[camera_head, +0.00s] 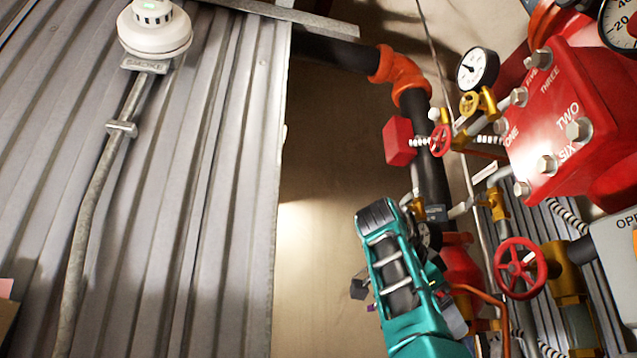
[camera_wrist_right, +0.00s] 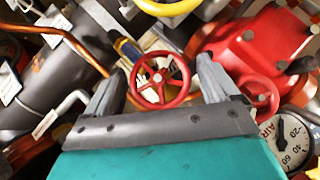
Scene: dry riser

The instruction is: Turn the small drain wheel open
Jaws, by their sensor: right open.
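In the right wrist view a small red spoked handwheel (camera_wrist_right: 158,78) faces me. It shows between the two grey fingers of my right gripper (camera_wrist_right: 161,72). The fingers are open, one on each side of the wheel; I cannot tell how much depth lies between them and the rim. No readable label marks this wheel as the drain wheel. In the head view my teal right arm covers much of the area around the gripper, and the fingertips are not clear. My left gripper is not in view.
A second red wheel (camera_wrist_right: 258,95) and an air gauge (camera_wrist_right: 286,142) are close to the right finger. A copper pipe (camera_wrist_right: 62,34) runs at left. In the head view, a red wheel (camera_head: 520,268), another red wheel (camera_head: 440,140) and a red valve body (camera_head: 575,125) stand at right.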

